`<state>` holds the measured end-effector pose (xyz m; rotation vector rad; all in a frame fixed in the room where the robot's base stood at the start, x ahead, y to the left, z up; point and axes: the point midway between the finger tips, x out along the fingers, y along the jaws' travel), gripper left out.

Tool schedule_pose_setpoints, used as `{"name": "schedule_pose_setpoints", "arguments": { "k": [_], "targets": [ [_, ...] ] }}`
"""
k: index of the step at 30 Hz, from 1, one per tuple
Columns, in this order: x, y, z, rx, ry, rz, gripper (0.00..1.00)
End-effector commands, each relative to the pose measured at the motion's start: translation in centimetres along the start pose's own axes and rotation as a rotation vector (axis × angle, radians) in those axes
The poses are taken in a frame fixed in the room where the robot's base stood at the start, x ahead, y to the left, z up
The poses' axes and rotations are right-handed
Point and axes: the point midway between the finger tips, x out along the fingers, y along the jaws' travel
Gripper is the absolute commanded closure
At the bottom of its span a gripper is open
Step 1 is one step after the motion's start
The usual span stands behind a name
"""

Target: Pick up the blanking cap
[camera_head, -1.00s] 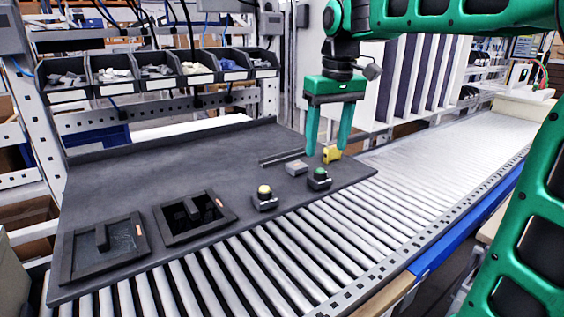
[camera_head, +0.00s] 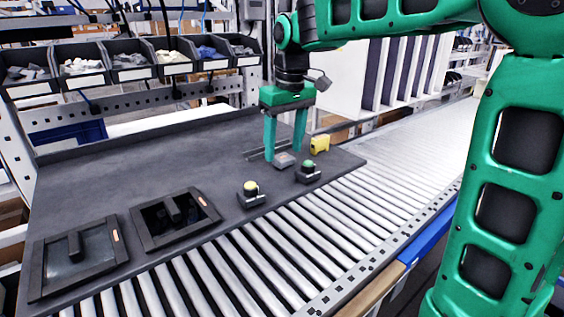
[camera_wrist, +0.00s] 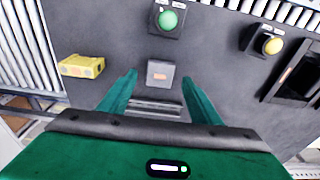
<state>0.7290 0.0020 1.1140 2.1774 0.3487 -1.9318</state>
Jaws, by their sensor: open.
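The blanking cap looks to be the small grey square block (camera_head: 284,161) on the dark panel, left of the green button. In the wrist view the same block (camera_wrist: 161,74), with a small orange mark on top, lies between the fingertips. My gripper (camera_head: 284,155) is open above the block, one finger to each side. In the wrist view my gripper (camera_wrist: 160,75) shows nothing held. I cannot tell how far the fingertips are above the panel.
A green button (camera_head: 308,171) and a yellow button (camera_head: 251,194) stand along the panel's front edge. A yellow box (camera_head: 320,144) is right of the gripper. Slotted metal strips (camera_wrist: 155,108) lie beside the block.

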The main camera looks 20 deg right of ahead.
Motion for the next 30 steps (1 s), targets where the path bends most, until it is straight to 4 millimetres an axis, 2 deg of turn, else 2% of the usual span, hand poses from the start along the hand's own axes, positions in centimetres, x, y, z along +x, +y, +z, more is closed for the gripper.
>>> {"name": "schedule_pose_setpoints", "arguments": {
  "k": [3,6,14,20,21,30],
  "targets": [
    [1.6,0.0,0.1,0.0,-0.003,-0.001,0.42],
    [2.4,0.1,0.0,0.001,-0.001,0.0,0.42],
    [2.6,0.1,0.0,0.001,0.0,0.0,0.42],
    [2.5,0.1,0.0,0.001,0.0,0.0,0.88],
    [2.5,0.1,0.0,0.001,0.0,0.0,0.92],
    [2.4,0.1,0.0,0.002,0.001,0.0,0.92]
  ]
}}
